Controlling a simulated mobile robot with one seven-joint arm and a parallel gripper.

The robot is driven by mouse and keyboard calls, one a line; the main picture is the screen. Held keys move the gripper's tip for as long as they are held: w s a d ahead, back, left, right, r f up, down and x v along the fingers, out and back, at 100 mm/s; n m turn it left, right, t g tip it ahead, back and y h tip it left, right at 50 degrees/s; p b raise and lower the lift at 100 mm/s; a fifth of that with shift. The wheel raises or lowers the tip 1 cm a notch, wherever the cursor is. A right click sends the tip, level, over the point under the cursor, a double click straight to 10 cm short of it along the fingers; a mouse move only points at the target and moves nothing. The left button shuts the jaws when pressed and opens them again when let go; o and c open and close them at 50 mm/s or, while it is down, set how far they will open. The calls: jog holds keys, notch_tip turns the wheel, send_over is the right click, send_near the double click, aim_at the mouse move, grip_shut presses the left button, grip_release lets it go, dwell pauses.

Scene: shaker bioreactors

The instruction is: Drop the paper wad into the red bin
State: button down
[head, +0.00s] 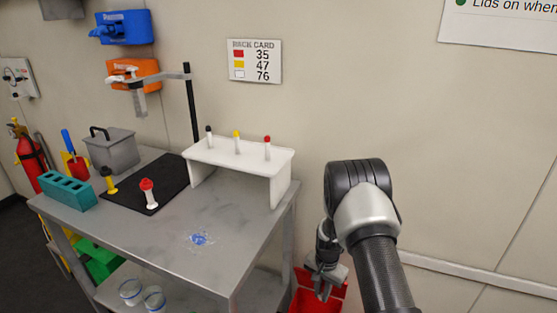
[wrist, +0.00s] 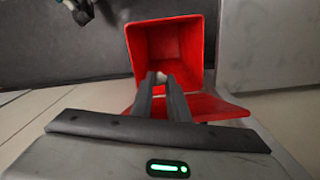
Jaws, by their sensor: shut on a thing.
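The red bin (wrist: 204,40) stands open below my gripper in the wrist view, and its dark inside shows. A red flap or lid (wrist: 215,107) sticks out on its near side. In the head view the bin (head: 303,301) is at the bottom edge, partly hidden by my arm. My gripper (wrist: 161,77) is shut on the small whitish paper wad (wrist: 161,76), which shows only between the fingertips. The fingertips appear over the near part of the bin's opening. In the head view my gripper (head: 325,287) hangs in front of the bin, and the wad cannot be made out there.
A grey metal table (head: 175,245) stands left of the bin, with a white rack (head: 240,155) of capped tubes at its back edge. A blue spill mark (head: 199,239) lies on the tabletop. Glass vessels (head: 142,294) stand on the lower shelf. The wall is close behind.

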notch_tip(320, 180, down, 3)
jog(key=shift+f+b, duration=0.15)
jog(key=shift+b, duration=0.45)
jog(key=c, duration=1.6)
grip_release()
jog(key=shift+c, duration=0.2)
notch_tip(320, 180, up, 18)
jog(key=p, duration=0.3)
jog(key=shift+f, duration=0.25)
